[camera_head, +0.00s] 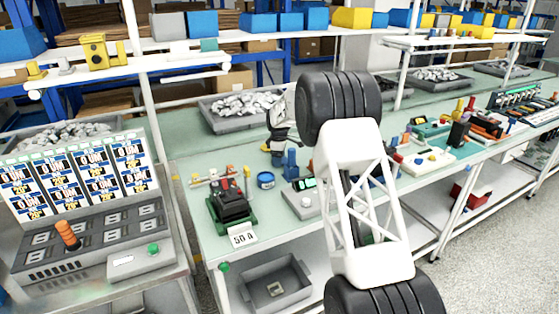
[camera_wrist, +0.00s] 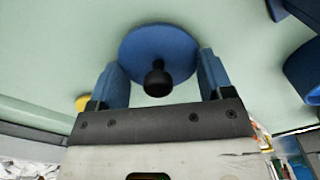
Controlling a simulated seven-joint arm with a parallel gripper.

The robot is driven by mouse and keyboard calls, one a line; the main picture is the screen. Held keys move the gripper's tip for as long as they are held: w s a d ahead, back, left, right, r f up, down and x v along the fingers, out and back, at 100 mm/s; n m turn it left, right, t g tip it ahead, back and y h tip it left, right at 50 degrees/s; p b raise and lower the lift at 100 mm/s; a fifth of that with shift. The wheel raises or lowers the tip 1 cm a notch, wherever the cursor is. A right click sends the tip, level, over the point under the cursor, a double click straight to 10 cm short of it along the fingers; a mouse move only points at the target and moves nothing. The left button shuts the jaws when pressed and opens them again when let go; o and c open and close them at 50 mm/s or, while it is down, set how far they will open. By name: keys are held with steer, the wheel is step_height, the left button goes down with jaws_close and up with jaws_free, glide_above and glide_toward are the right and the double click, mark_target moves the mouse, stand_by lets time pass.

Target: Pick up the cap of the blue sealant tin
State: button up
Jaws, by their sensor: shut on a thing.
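In the wrist view, the blue round cap (camera_wrist: 150,42) with a black knob (camera_wrist: 157,80) sits between the two blue fingers of my gripper (camera_wrist: 160,72). The fingers are shut on the cap at its left and right edges. What is under the cap is hidden. In the head view, a small blue tin (camera_head: 265,181) stands on the green bench, left of my arm.
A black and green device (camera_head: 231,203) with a "50 A" card (camera_head: 243,239) stands left of the tin. Dark blue objects (camera_wrist: 304,70) are at the wrist view's right edge. Bare bench lies around the cap.

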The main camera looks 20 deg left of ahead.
steer(key=shift+r, duration=0.1)
steer(key=shift+r, duration=4.9)
glide_toward(264, 178)
steer(key=w, duration=0.2)
steer(key=shift+s+r, duration=0.25)
steer(key=shift+s, duration=0.85)
steer(key=shift+f, duration=0.1)
steer(key=shift+f, duration=3.05)
steer(key=shift+f, duration=0.2)
